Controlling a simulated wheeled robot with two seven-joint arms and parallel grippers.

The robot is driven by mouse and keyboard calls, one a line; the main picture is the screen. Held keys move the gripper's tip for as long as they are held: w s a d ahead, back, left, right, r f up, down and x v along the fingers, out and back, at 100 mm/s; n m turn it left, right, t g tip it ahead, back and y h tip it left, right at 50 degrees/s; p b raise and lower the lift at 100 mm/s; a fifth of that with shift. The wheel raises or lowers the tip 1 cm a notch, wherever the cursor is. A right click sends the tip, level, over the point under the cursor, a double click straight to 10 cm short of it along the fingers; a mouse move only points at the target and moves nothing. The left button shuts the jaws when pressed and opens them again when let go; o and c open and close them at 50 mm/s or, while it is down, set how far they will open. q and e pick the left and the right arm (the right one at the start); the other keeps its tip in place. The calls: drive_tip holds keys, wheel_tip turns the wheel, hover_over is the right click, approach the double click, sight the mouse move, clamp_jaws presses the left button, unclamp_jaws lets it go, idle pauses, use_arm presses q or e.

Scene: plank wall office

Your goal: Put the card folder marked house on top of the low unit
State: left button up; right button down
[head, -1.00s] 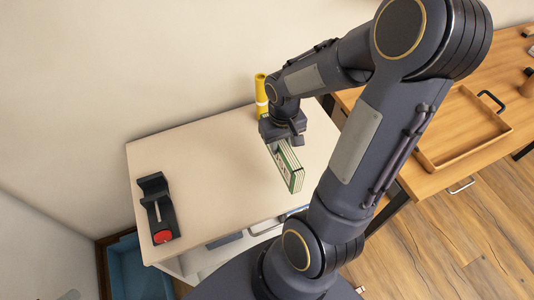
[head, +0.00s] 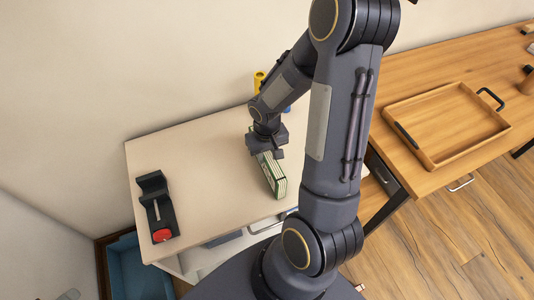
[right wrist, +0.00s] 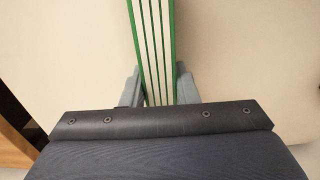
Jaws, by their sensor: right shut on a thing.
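A green-and-white card folder (head: 274,177) stands on edge over the pale top of the low unit (head: 213,195). My right gripper (head: 268,155) is shut on its far end from above. In the right wrist view the folder (right wrist: 153,45) shows green edges and pale stripes, clasped between the two grey fingers. I cannot tell whether its lower edge touches the top, and I cannot read its mark. My left gripper is not in view.
A black device with a red part (head: 161,236) stands at the unit's left. A yellow cylinder (head: 258,78) stands at the back, partly hidden by my arm. A wooden tray (head: 440,160) lies on the desk at right. The unit's middle is clear.

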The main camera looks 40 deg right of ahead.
drive_tip(key=c, duration=1.1)
unclamp_jaws()
drive_tip(key=shift+f, duration=0.1)
wheel_tip(320, 180, up, 12)
drive_tip(key=s+a+r+t+y, duration=0.1)
drive_tip(key=s+a+r+t, duration=0.1)
drive_tip(key=s+a+r, duration=0.1)
drive_tip(key=s+a+r+n+t+y, duration=0.1)
drive_tip(key=s+a+r, duration=0.2)
drive_tip(key=s+a, duration=0.1)
drive_tip(key=s+a+r+n+t+y+p, duration=0.1)
drive_tip(key=s+a+r+t, duration=0.1)
drive_tip(key=s+a+r, duration=0.1)
drive_tip(key=shift+s+a+r+t+y, duration=0.2)
drive_tip(key=shift+s+a, duration=0.15)
drive_tip(key=shift+a, duration=0.15)
drive_tip(key=shift+s+a+r+t+y, duration=0.1)
drive_tip(key=shift+s+a+y, duration=0.15)
drive_tip(key=shift+a, duration=0.2)
